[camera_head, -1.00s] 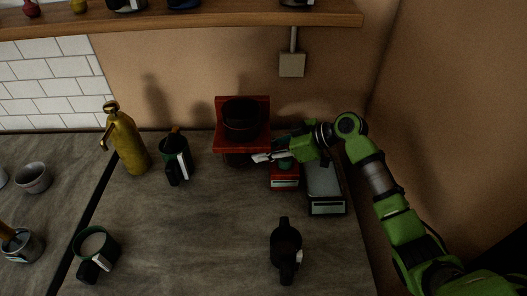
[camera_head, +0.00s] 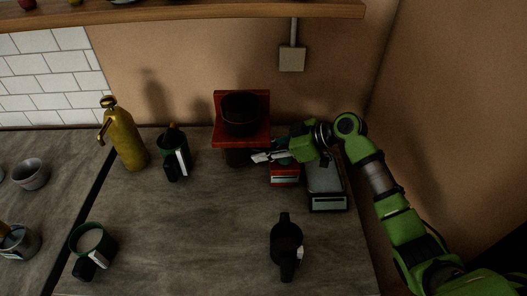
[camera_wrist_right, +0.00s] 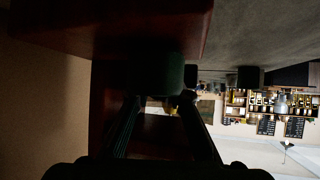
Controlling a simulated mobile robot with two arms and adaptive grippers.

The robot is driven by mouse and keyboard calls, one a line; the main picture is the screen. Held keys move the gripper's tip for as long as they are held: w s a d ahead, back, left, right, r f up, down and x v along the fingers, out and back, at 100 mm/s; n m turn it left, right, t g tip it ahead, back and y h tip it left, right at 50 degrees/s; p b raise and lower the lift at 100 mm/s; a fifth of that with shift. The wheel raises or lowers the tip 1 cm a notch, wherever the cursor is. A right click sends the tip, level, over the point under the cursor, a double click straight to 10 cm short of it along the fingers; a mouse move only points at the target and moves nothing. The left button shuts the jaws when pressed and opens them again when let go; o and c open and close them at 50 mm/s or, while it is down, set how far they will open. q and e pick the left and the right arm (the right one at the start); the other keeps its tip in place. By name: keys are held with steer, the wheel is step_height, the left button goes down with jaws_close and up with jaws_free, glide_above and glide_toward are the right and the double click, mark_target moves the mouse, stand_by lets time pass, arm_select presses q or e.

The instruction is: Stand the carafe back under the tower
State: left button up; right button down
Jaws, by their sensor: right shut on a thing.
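The red tower (camera_head: 258,134) stands against the back wall with a black dripper (camera_head: 241,108) on its shelf. A dark carafe (camera_head: 238,158) is under the shelf, mostly in shadow, and its base is hard to make out. My right gripper (camera_head: 260,157) reaches in from the right at the tower's front right edge, shut on the carafe. In the right wrist view a dark green rounded body (camera_wrist_right: 155,72) is between the fingers, close to the red shelf (camera_wrist_right: 120,30). I cannot tell whether the carafe rests on the tower's base. My left gripper is not in view.
A black pot (camera_head: 286,246) stands in front. The counter's middle is clear.

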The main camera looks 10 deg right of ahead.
steer(key=shift+f, duration=0.2)
stand_by(0.3)
steer(key=c, duration=1.8)
jaws_free()
steer(key=shift+v, duration=3.75)
steer(key=shift+f, duration=0.1)
